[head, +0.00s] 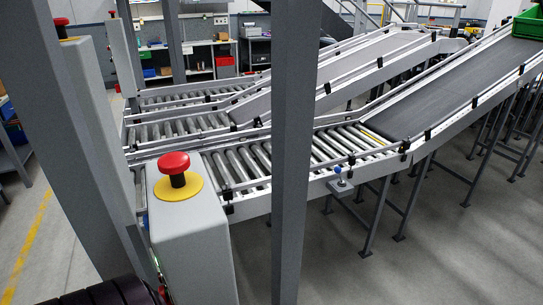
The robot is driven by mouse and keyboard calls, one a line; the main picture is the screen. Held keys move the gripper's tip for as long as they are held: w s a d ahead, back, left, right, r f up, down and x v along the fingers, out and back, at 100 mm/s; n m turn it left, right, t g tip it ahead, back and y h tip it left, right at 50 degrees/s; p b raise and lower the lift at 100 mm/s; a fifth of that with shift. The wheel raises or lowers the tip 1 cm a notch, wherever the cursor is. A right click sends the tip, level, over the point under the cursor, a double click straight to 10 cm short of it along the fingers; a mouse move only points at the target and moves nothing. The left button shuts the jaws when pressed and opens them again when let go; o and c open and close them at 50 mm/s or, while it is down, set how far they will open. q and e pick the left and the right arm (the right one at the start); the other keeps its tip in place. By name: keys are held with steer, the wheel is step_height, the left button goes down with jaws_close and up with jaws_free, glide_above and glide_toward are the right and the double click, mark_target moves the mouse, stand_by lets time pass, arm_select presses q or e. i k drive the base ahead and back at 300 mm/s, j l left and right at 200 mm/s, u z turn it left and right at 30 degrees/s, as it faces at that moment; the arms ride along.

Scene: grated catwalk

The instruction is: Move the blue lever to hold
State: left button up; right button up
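A small blue-topped part (338,171) sits on a small grey bracket at the near side of the conveyor, right of the grey upright post. It may be the blue lever, but it is too small to tell its position or any markings. No other lever stands out. Neither gripper shows in the head view, so I cannot see where they are relative to it.
A grey pillar (195,240) with a red mushroom button (174,163) stands close in front. A grey post (294,150) crosses the middle. Roller conveyors (255,160) run behind, with a dark belt (440,95) rising right to a green crate (528,23).

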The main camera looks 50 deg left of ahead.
mark_target(337, 170)
steer(key=i+u, duration=0.25)
steer(key=u, duration=0.2)
steer(key=i+l+u, duration=0.15)
steer(key=u, duration=0.3)
steer(key=i+l+u, duration=0.25)
steer(key=u, duration=0.2)
steer(key=i+l+u, duration=0.15)
steer(key=u, duration=0.3)
steer(key=l+u, duration=0.45)
steer(key=i+l+u, duration=0.2)
steer(key=l+u, duration=0.15)
steer(key=l, duration=0.3)
steer(key=i+l+u, duration=0.2)
steer(key=k+l, duration=0.1)
